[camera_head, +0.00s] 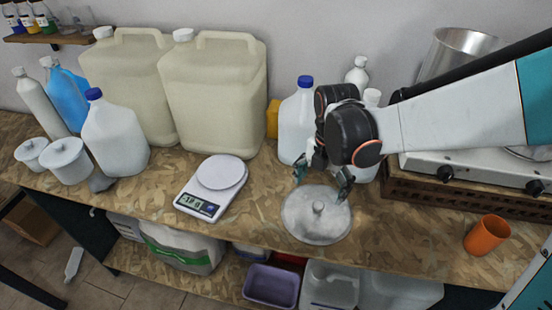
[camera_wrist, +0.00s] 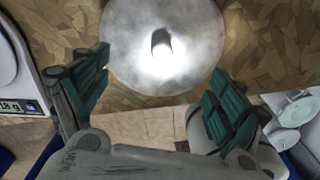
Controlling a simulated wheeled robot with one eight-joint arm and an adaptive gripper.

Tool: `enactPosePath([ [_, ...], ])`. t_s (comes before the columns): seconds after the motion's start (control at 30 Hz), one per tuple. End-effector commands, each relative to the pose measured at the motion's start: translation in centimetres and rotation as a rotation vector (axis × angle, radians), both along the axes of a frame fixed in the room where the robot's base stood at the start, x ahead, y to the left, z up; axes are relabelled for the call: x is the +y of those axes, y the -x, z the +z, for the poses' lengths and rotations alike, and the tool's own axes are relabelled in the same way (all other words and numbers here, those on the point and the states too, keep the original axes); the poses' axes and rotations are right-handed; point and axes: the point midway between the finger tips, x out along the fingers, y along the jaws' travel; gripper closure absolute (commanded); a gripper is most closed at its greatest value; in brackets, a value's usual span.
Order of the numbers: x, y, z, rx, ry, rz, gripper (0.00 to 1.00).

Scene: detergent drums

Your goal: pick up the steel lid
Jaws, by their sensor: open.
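The steel lid (camera_head: 311,226) is a round grey disc with a small upright knob in its middle. It lies flat on the wooden bench near the front edge. In the wrist view the lid (camera_wrist: 190,70) fills the top middle, with its knob (camera_wrist: 161,43) above and between my fingers. My gripper (camera_head: 323,181) is open and empty, at the lid's back side. In the wrist view my gripper (camera_wrist: 157,92) shows its two green-padded fingers spread wide apart. I see no contact between the fingers and the knob.
A kitchen scale (camera_head: 212,189) stands left of the lid. A white jug with a blue cap (camera_head: 297,122) stands close behind my gripper. Large drums (camera_head: 215,100) stand behind.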

Motion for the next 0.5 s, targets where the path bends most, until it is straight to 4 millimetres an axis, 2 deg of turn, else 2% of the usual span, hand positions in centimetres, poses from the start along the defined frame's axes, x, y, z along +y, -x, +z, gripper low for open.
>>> enactPosePath([
  [0.03, 0.0, -0.1, -1.2, 0.0, 0.0, 0.0, 0.12],
  [0.13, 0.0, -0.1, -2.6, 0.0, 0.0, 0.0, 0.12],
  [0.5, -0.1, -0.1, -5.0, 0.0, 0.0, -0.002, 0.12],
])
